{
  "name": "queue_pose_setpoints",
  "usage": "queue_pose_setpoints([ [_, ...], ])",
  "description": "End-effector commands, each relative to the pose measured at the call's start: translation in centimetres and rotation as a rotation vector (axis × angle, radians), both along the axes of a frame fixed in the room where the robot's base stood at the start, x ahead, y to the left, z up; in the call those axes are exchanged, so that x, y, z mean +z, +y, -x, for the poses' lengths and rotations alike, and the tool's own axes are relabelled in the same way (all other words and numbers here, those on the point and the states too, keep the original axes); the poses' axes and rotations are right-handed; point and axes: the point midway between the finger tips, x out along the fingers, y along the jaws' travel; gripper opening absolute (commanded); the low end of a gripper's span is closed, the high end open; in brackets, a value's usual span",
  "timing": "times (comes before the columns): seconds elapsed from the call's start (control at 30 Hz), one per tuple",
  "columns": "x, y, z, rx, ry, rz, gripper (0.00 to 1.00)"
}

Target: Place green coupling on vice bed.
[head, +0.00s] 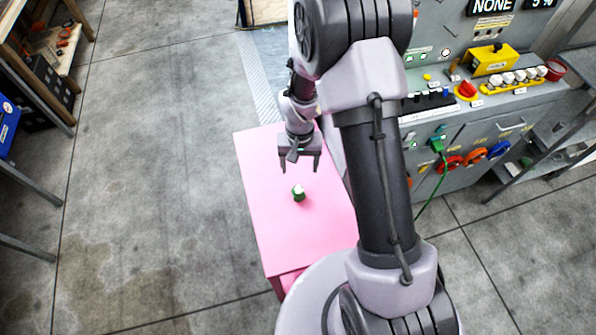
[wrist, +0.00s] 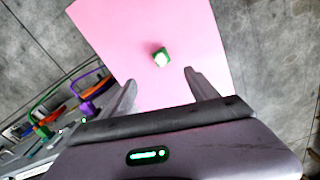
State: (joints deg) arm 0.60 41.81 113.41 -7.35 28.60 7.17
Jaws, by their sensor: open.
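The green coupling (head: 298,193) is a small green piece with a pale top. It stands alone on a pink surface (head: 272,222) in the head view. It also shows in the wrist view (wrist: 161,57), beyond and between my fingertips. My gripper (head: 299,169) is open and empty, pointing down above the pink surface, apart from the coupling. Its two fingers also show in the wrist view (wrist: 162,80). I cannot make out a vice bed in either view.
A grey control panel (head: 440,165) with knobs, coloured handles and a green cable stands at the right. A yellow box (head: 490,60) sits on its ledge. Shelving (head: 30,70) stands at the far left. The grey floor (head: 160,150) between is clear.

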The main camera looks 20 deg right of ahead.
Motion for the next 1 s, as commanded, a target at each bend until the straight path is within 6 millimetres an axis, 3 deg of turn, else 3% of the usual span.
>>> queue_pose_setpoints([
  [0.1,-4.1,0.0,0.2,-0.001,0.006,-0.001,0.68],
  [0.3,-9.5,0.0,0.2,-0.001,0.004,0.000,0.68],
  [0.57,-12.2,0.1,-0.1,-0.001,0.002,-0.001,0.68],
  [0.8,-16.4,0.3,-0.5,-0.001,0.003,-0.001,0.68],
  [0.97,-16.3,0.3,-0.5,-0.001,0.001,0.000,0.68],
  [1.0,-16.3,0.3,-0.5,-0.001,0.001,0.000,0.64],
])
